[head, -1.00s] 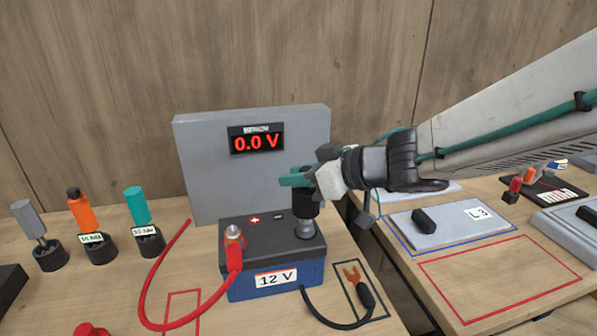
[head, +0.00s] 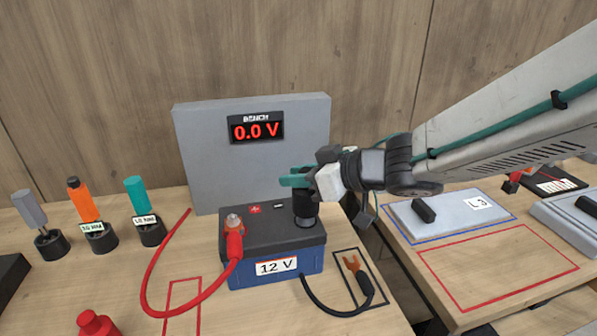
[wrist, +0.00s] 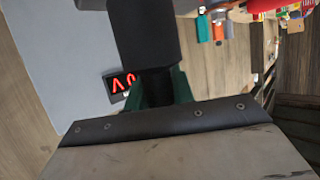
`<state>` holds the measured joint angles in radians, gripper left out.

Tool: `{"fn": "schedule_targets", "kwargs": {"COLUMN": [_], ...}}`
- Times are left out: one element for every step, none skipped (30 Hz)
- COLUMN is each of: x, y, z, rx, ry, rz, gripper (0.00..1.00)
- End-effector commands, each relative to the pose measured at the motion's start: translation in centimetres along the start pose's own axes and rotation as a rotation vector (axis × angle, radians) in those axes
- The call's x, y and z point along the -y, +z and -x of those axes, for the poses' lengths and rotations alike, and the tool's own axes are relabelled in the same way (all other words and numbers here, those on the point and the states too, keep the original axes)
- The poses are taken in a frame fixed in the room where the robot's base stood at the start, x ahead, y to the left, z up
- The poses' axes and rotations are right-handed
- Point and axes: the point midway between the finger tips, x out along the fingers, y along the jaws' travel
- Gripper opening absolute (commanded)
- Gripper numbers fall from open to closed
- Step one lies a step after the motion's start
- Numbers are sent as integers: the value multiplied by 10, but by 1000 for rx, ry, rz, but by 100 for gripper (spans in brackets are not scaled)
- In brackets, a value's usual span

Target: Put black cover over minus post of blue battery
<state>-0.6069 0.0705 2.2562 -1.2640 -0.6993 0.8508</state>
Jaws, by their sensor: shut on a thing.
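The blue battery (head: 305,263), marked 12 V with a black top, stands on the bench. My gripper (head: 297,178), with teal fingers, is shut on the black cover (head: 304,206) above the battery's right side, beside the minus mark (head: 278,206). The cover is upright, and its lower end is down at the minus post's place. The post is hidden, so the cover appears to be around it; I cannot tell if it is fully down. In the wrist view the black cover (wrist: 145,38) is large between the teal fingers.
A red cable lug sits on the plus post (head: 235,222). The black cable's copper fork (head: 354,264) lies in a black outline at right. A red cover (head: 95,322) stands front left. Several tools stand at left. A grey bench panel (head: 200,150) reading 0.0 V is behind.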

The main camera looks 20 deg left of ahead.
Motion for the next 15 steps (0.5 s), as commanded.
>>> {"fn": "schedule_targets", "kwargs": {"x": [0, 0, 0, 0, 0, 0, 0, 0, 0, 0, 0, 0, 0, 0, 0], "y": [1, 2, 3, 4, 4, 5, 6, 7, 8, 8, 9, 10, 11, 12, 12], "z": [-1, -1, -1, -2, -2, -2, -2, -3, -3, -3, -4, -4, -4, -5, -5], "rx": [0, 0, 0, 0, 0, 0, 0, 0, 0, 0, 1, 1, 1, 1, 1], "ry": [0, 0, 0, 0, 0, 0, 1, 1, 1, 1, 1, 0, 0, 0, 0], "rz": [0, 1, 1, 1, 1, 0, 0, -1, -1, -1, 0, 0, 0, 0, 0], "gripper": [3, 3, 3, 3, 3, 3, 3, 3, 3, 3, 3, 3, 3, 3, 3]}}
